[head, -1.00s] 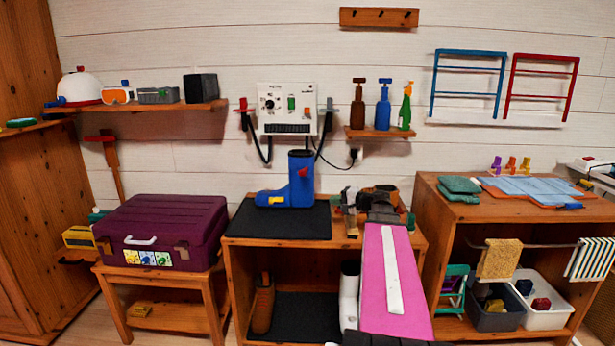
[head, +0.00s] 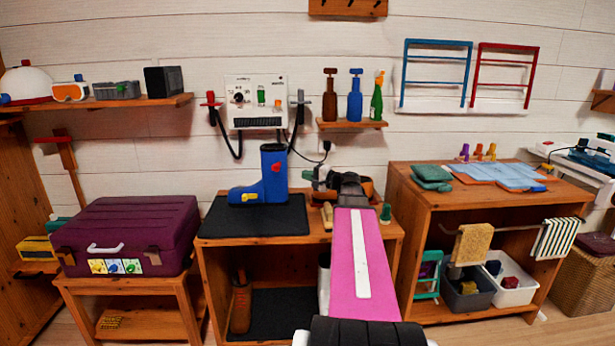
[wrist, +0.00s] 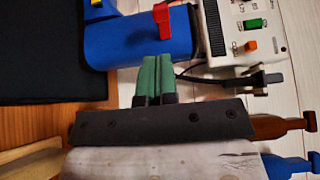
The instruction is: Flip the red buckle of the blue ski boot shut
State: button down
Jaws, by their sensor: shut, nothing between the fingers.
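The blue ski boot (head: 271,186) stands upright on the black mat (head: 225,222) on top of the middle wooden bench, toe to the left. Its red buckle (head: 276,168) is on the shaft and also shows in the wrist view (wrist: 162,20), where it looks like a lever sticking out from the blue shaft (wrist: 125,45). A yellow buckle (head: 247,197) is on the foot part. My gripper (head: 310,175) is just right of the boot shaft. In the wrist view its green fingertips (wrist: 157,62) are together and empty, pointing at the shaft just short of the red buckle.
A white wall unit (head: 256,100) with black hoses hangs behind the boot. Brown and green items (head: 366,190) sit on the bench right of the boot, partly behind my arm. A purple case (head: 130,230) is on the left stand. A shelf (head: 350,124) holds several bottles.

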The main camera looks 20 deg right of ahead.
aim_at(278, 169)
jog(key=x, duration=1)
jog(key=shift+w+a, duration=0.2)
jog(key=shift+w, duration=0.05)
jog(key=shift+a+h, duration=0.25)
jog(key=shift+h, duration=0.05)
